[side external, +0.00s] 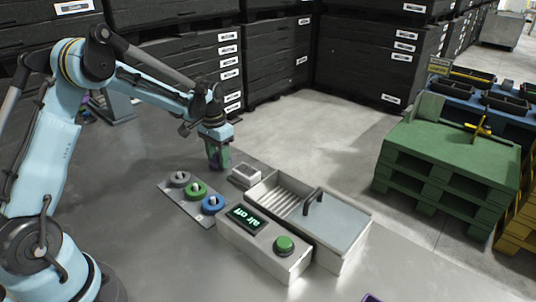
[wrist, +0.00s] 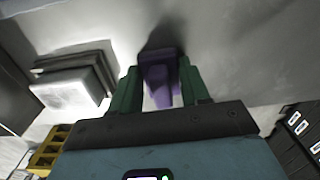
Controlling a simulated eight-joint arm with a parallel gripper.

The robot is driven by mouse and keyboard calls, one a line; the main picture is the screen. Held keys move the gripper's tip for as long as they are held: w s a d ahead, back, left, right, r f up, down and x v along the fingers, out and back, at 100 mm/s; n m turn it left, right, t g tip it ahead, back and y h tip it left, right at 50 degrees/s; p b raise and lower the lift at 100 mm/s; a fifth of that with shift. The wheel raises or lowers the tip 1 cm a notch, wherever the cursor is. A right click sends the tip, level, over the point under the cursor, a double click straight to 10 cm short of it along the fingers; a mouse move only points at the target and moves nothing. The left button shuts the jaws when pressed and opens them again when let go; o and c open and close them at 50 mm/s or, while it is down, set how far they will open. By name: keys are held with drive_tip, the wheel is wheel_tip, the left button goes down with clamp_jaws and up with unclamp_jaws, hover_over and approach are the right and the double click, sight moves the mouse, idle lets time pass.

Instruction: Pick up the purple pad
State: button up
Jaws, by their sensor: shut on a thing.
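My gripper (side external: 217,160) points down over the grey table, behind the row of knobs and left of the small white box. Its green fingers also show in the wrist view (wrist: 157,88). They are shut on the purple pad (wrist: 158,73), which sits between them and shows as a purple block with a narrower tongue. In the side view the fingers mostly hide the pad. I cannot tell whether it touches the table.
A plate with grey, green and blue knobs (side external: 196,190) lies in front of my gripper. A small white box (side external: 245,174) is close on its right, beside a ribbed metal tray (side external: 283,196) and an "air off" panel (side external: 262,247). Black crates (side external: 270,60) stand behind.

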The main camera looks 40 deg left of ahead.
drive_tip(key=shift+r, duration=0.1)
drive_tip(key=r, duration=0.4)
drive_tip(key=shift+d+r, duration=0.15)
drive_tip(key=shift+d, duration=0.15)
drive_tip(key=s+d+r, duration=0.2)
drive_tip(key=d+r, duration=0.4)
drive_tip(key=d, duration=0.5)
drive_tip(key=shift+s+r, duration=0.25)
drive_tip(key=shift+s, duration=0.05)
drive_tip(key=shift+a, duration=0.1)
